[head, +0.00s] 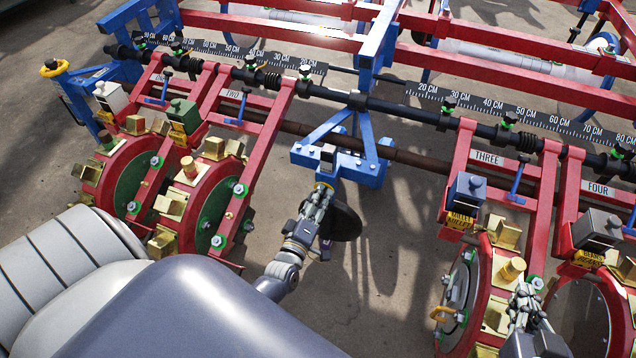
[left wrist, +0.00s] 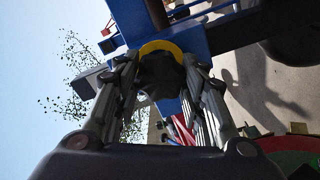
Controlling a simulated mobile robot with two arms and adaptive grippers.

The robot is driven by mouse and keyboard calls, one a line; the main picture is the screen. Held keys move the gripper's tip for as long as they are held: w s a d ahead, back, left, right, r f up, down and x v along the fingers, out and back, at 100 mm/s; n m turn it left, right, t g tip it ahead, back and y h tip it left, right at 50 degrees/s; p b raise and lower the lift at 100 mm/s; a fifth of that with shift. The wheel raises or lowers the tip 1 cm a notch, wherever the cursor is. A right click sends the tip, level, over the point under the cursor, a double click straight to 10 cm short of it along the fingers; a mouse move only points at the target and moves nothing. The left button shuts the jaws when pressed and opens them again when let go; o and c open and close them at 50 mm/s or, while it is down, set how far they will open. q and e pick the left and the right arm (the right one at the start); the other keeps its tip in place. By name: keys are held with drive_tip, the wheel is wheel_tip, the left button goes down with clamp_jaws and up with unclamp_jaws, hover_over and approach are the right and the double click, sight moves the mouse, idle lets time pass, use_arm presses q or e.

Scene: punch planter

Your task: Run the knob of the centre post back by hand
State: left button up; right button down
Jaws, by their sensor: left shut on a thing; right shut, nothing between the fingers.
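The blue centre post bracket (head: 345,165) stands at the middle of the black toolbar in the head view. My left gripper (head: 325,190) reaches up to its front. In the left wrist view, the left gripper's fingers (left wrist: 165,78) are closed around a dark knob (left wrist: 163,70) with a yellow rim at its far side. Blue metal of the post (left wrist: 188,32) shows just beyond. The gripper largely hides the knob in the head view. My right gripper (head: 524,296) is shut and empty, in front of the red unit marked THREE.
Red planter units with gold blocks stand on both sides, including a left punch wheel (head: 205,210) and a right one (head: 462,285). A scale bar (head: 520,120) runs along the toolbar. Bare concrete lies below centre.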

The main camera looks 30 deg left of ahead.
use_arm(q)
drive_tip(key=o, duration=1.1)
drive_tip(key=v, duration=1.2)
